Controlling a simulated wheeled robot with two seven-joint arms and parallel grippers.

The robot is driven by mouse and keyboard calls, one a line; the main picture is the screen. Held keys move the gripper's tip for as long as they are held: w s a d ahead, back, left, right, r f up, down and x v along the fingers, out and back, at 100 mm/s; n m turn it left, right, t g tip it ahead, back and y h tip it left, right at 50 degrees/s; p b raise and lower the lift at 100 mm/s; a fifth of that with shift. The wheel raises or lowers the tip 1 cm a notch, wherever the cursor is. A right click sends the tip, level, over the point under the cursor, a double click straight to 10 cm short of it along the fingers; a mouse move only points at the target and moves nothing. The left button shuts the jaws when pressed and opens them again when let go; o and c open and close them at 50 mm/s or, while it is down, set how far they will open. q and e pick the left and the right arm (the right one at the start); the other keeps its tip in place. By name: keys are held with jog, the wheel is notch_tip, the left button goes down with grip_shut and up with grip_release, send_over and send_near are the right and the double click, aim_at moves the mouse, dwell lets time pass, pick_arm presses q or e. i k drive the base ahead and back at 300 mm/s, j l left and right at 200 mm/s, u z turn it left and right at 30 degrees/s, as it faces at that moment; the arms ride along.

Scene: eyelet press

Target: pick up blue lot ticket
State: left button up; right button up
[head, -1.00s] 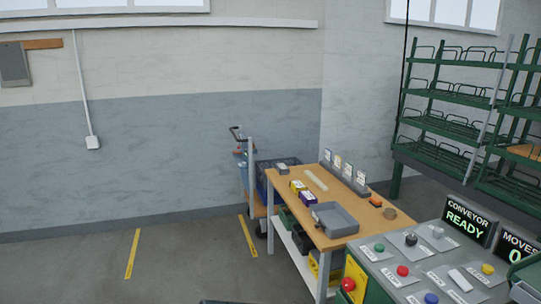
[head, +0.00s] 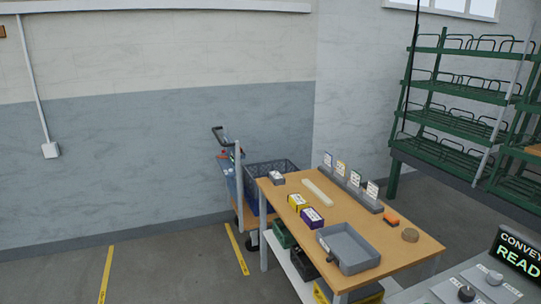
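Several small upright tickets stand in a row in a grey holder (head: 369,203) along the back right edge of the wooden table (head: 405,249). They are pale cards with small coloured marks: a leftmost ticket (head: 328,160), a second with a yellowish tint (head: 341,168), a third (head: 355,179) and a rightmost one (head: 372,189). They are too small for me to tell which is the blue lot ticket. Neither of my grippers shows in the head view.
On the table are a grey tray (head: 347,248), yellow (head: 297,202) and purple (head: 312,217) boxes, a pale strip (head: 318,193), an orange item (head: 391,219) and a brown disc (head: 410,235). A control panel (head: 480,285) is at lower right, a green rack (head: 455,121) behind. Floor at left is clear.

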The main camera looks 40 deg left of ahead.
aim_at(329, 158)
jog(key=i+j+u, duration=0.2)
jog(key=i+j, duration=0.5)
jog(key=j, duration=0.3)
jog(key=i+j+u, duration=0.15)
jog(key=i+j, duration=0.65)
jog(key=j, duration=0.15)
